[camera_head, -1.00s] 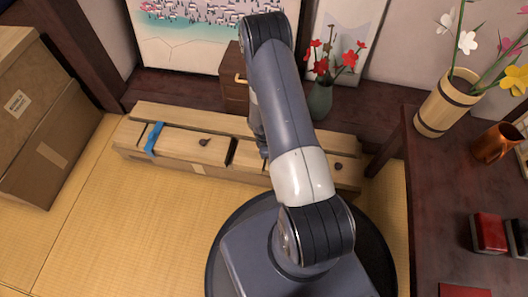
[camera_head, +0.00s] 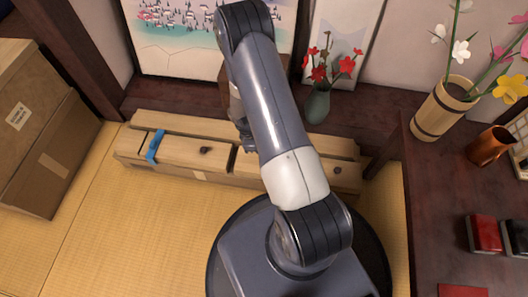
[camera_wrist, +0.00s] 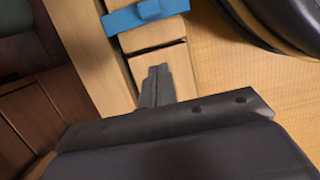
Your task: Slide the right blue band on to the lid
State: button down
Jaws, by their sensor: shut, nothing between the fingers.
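A long wooden box (camera_head: 130,160) lies on the tatami in the head view, with a pale wooden lid (camera_head: 185,148) on top. The left blue band (camera_head: 155,147) crosses it near its left end. The right blue band is hidden behind my arm in the head view. In the wrist view a blue band (camera_wrist: 125,20), which appears to be the right one, crosses the wood beyond my fingertips. My gripper (camera_head: 248,143) is shut and empty, low over the box. In the wrist view its fingertips (camera_wrist: 157,72) point towards the band, with a visible space between them.
A dark gap (camera_head: 234,158) shows between wooden pieces of the box top. A vase of red flowers (camera_head: 317,104) stands behind the box. Cardboard boxes (camera_head: 45,150) stand at the left, and a dark table (camera_head: 430,190) at the right.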

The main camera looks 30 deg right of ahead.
jog(key=v, duration=0.2)
jog(key=shift+a+r, duration=0.1)
jog(key=shift+r, duration=0.2)
jog(key=shift+f, duration=0.15)
